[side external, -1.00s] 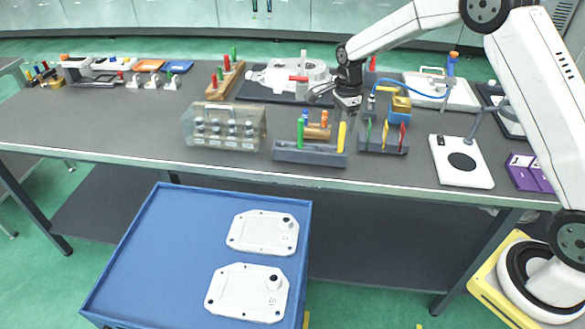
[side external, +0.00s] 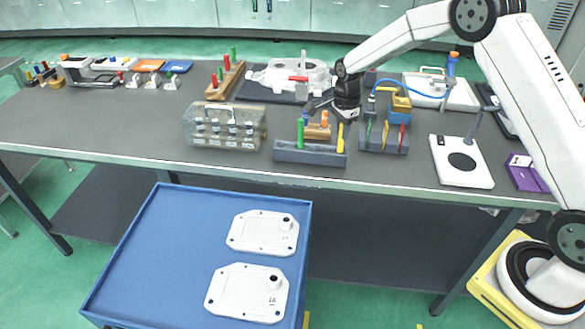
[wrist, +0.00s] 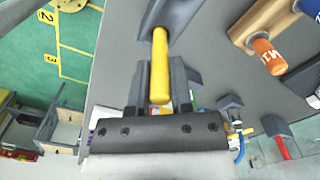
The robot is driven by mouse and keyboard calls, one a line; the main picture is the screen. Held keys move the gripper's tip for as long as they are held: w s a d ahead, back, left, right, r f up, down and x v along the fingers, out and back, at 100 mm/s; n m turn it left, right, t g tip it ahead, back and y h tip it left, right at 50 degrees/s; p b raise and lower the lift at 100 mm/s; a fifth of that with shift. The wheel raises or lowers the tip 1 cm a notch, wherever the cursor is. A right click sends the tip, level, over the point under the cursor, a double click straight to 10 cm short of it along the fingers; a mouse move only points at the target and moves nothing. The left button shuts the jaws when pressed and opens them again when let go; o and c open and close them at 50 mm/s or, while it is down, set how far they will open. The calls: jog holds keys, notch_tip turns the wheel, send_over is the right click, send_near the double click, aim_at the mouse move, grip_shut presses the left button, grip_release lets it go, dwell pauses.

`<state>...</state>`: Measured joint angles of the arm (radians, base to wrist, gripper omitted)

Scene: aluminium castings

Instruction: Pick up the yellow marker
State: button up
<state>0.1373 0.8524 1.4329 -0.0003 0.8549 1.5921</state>
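The yellow marker (side external: 340,138) stands upright at the right end of a dark grey holder block (side external: 308,158), near the front of the bench. In the wrist view the yellow marker (wrist: 160,62) lies lengthwise between the two dark fingers of my gripper (wrist: 160,82), with its far end in the grey holder. A narrow gap appears on each side of it, so my gripper looks open around it. In the side view my gripper (side external: 344,117) is just above the marker's top; the fingertips are hard to make out there.
A green marker (side external: 300,133) stands at the holder's left end. An orange-topped piece (side external: 324,119) on a wooden block is just behind. A rack with coloured tools (side external: 385,137) is close on the right. A clear box (side external: 224,126) is at left.

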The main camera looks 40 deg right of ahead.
grip_shut()
jog(key=shift+r, duration=0.1)
jog(key=shift+r, duration=0.4)
jog(key=s+a+r, duration=0.1)
jog(key=s+r, duration=1.1)
jog(key=s, duration=0.2)
jog(key=shift+a, duration=0.3)
dwell(0.3)
